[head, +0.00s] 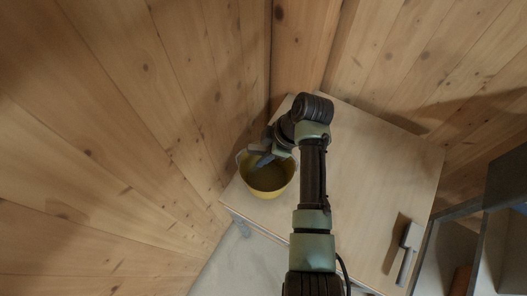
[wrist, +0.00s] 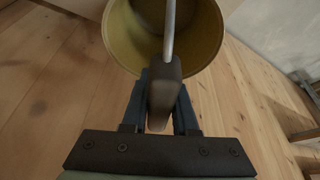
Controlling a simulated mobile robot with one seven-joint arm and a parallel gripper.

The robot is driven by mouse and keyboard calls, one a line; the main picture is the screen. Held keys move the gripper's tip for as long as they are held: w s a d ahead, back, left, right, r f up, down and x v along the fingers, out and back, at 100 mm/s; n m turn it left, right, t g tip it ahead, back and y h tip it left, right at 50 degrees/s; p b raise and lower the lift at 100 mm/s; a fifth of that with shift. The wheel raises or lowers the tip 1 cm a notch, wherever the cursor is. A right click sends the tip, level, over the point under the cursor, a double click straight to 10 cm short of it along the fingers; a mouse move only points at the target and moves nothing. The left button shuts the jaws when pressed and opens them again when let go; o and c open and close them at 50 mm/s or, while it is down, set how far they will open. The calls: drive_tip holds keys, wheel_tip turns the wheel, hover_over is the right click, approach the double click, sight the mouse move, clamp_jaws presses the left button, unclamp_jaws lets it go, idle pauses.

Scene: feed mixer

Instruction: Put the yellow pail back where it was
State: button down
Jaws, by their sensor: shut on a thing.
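The yellow pail (head: 268,186) is at the left end of the wooden table (head: 355,195), close to the plank wall. I cannot tell whether it rests on the table or hangs just above it. My gripper (head: 268,153) is at the pail's far rim in the head view. In the wrist view the pail (wrist: 197,38) fills the top, with its open mouth facing me. There my gripper (wrist: 160,105) is shut on the pail's handle, a dark grip on a grey wire bail. The inside of the pail looks empty where it shows.
A grey tool with a handle (head: 408,246) lies at the table's right front. Dark shelving (head: 500,225) stands at the right edge. Plank walls close off the left and back. The table's middle and right are largely bare beyond my arm.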

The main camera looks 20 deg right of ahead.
drive_tip(key=c, duration=0.7)
unclamp_jaws()
drive_tip(key=v, duration=1.1)
drive_tip(key=shift+r+b, duration=0.15)
drive_tip(key=shift+b, duration=0.25)
drive_tip(key=shift+d+r+p, duration=0.15)
drive_tip(key=shift+r+p, duration=0.15)
drive_tip(key=shift+r, duration=0.15)
